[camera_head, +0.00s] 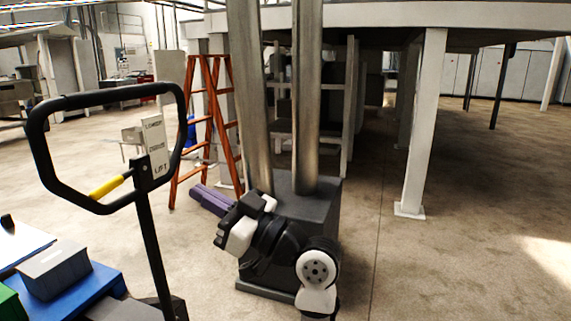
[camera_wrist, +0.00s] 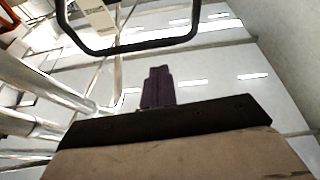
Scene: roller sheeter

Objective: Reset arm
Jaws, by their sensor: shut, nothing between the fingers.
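My gripper (camera_head: 208,200) has purple fingers and shows at the end of my folded black and white arm, low in the middle of the head view. The fingers point up and to the left. In the wrist view the purple fingers (camera_wrist: 158,87) stand side by side, shut, with nothing seen between them. The camera there looks upward past them to the ceiling.
A pallet jack's black handle (camera_head: 155,183) with a yellow grip rises left of my arm. Blue and grey boxes (camera_head: 55,266) sit at lower left. An orange ladder (camera_head: 213,125) stands behind. A white post (camera_head: 422,125) stands right; the floor right of my arm is clear.

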